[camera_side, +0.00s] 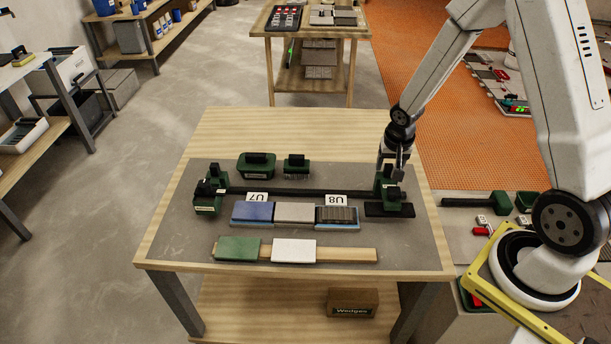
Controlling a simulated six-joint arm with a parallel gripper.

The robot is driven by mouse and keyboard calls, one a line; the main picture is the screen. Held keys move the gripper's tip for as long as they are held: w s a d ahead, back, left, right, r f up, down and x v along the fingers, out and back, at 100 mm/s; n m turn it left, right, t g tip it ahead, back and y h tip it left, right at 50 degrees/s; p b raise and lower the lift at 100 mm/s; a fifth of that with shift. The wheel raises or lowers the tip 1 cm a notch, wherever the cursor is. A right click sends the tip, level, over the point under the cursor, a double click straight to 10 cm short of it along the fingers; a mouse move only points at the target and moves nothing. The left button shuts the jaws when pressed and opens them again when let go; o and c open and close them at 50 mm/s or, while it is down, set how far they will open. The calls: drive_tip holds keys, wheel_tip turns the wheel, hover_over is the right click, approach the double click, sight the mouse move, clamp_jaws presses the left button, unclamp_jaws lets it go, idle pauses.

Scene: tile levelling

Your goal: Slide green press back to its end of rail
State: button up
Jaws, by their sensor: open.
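A dark rail (300,192) runs left to right across the grey mat on the table. A green press (388,189) with black parts stands at the rail's right end, beside a flat black plate (390,210). A similar green block (208,197) with a black top stands at the rail's left end. My gripper (393,176) is open and points down at the press on the right. Its fingertips overlap the press's upper part in this view; I cannot tell whether they touch it.
Blue, grey and dark tiles (294,212) lie in front of the rail near labels U7 and U8. A wooden strip (348,255) with green and white tiles lies nearer. The table's left front is clear.

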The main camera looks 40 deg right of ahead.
drive_tip(key=shift+r, duration=2.75)
drive_tip(key=s+a+r+n, duration=0.2)
drive_tip(key=s+a+n, duration=0.2)
drive_tip(key=a, duration=0.3)
drive_tip(key=s+a+r+n+t+y, duration=0.1)
drive_tip(key=s+a+r+n, duration=0.2)
drive_tip(key=a, duration=0.4)
drive_tip(key=shift+s+a+n+y, duration=0.15)
drive_tip(key=shift+s+n+y, duration=0.15)
drive_tip(key=shift+s+n, duration=0.55)
drive_tip(key=shift+w, duration=0.15)
